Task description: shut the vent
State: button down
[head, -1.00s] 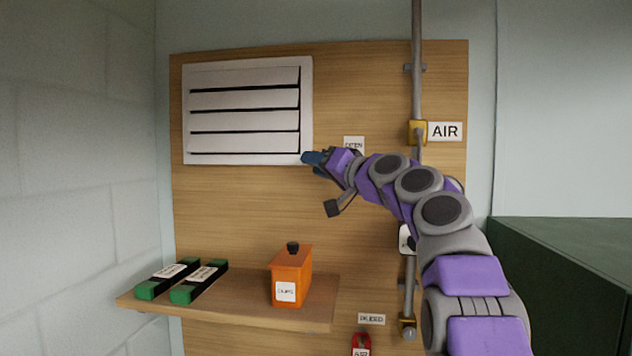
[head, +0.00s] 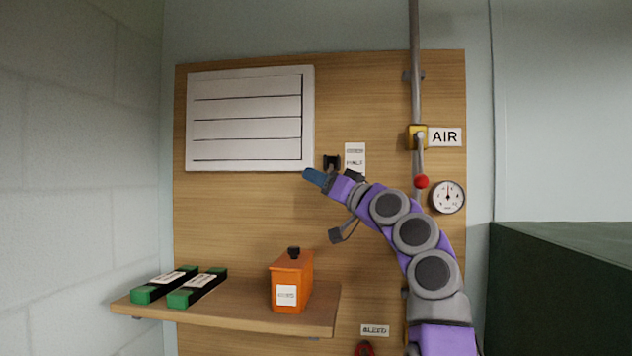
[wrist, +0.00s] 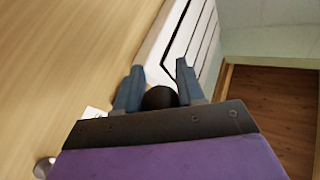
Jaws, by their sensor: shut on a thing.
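The white vent (head: 248,108) is on the wooden board at upper left. Its slats lie flat, with only thin dark lines between them. My gripper (head: 314,177) is just below the vent's lower right corner. In the wrist view my gripper's blue fingers (wrist: 158,90) are on either side of a round black knob (wrist: 160,97), shut on it. The vent's edge (wrist: 165,45) also shows in the wrist view.
A shelf (head: 240,312) below holds an orange box (head: 291,282) and two green-ended black blocks (head: 190,287). A pipe with a yellow valve (head: 417,137), a red-knobbed lever (head: 421,181) and a gauge (head: 447,197) stands to the right. A dark green block (head: 570,270) is at far right.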

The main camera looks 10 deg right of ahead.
jog(key=shift+w+d+f, duration=0.1)
jog(key=shift+d, duration=0.1)
dwell(0.3)
jog(key=c, duration=1.1)
grip_release()
jog(key=o, duration=0.3)
jog(key=shift+d, duration=0.4)
jog(key=shift+o, duration=0.2)
jog(key=shift+a, duration=0.1)
jog(key=shift+s+f, duration=0.1)
jog(key=shift+s, duration=0.1)
jog(key=shift+s+f+b, duration=0.25)
jog(key=shift+s+b, duration=0.05)
jog(key=shift+b, duration=0.2)
jog(key=b+v, duration=0.4)
jog(key=v, duration=1.2)
jog(key=shift+d, duration=0.55)
